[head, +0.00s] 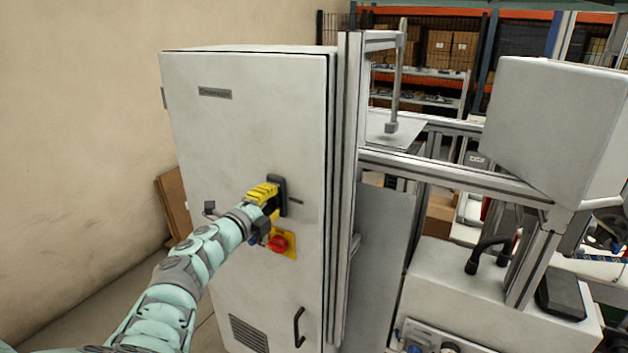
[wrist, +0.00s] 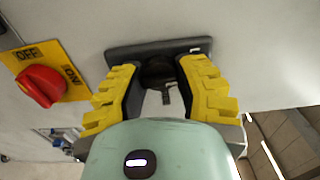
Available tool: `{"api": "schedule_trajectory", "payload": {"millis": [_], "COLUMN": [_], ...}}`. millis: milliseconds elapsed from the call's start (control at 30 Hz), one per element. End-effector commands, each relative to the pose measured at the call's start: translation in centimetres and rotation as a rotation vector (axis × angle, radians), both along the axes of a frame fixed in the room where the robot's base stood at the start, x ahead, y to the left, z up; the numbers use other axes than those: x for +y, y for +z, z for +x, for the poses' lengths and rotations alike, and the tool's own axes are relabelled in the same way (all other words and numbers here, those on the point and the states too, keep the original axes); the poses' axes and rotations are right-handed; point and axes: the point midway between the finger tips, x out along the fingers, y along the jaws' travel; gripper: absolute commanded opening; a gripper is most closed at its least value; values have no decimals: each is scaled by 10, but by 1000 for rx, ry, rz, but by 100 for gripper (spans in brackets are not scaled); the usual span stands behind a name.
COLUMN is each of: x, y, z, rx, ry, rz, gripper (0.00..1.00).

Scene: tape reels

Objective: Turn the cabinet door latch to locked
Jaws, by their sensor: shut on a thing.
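The light grey cabinet (head: 245,130) stands with its door closed against its frame. The black door latch (head: 282,184) is at the right side of the door, above a red rotary switch. My gripper (head: 272,195) reaches it from the left and front. In the wrist view the latch's dark backplate (wrist: 125,52) lies flat on the door, and my gripper's yellow fingers (wrist: 160,75) are on both sides of the dark latch handle, shut on it. The fingers hide much of the handle, so I cannot tell its turn angle clearly.
The red switch (head: 278,243) on its yellow ON/OFF plate sits just below my gripper; it is also in the wrist view (wrist: 42,86). A black handle (head: 299,327) is lower on the door. A metal frame (head: 450,175) and grey box (head: 555,125) stand right.

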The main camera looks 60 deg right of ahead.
Motion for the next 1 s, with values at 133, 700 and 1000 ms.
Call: {"api": "schedule_trajectory", "payload": {"millis": [133, 700, 1000], "x": [0, 0, 15], "y": [0, 0, -2], "z": [-1, 0, 1], "rx": [0, -2, -5], "ry": [-1, 0, 6], "rz": [1, 1, 5], "gripper": [0, 66, 66]}}
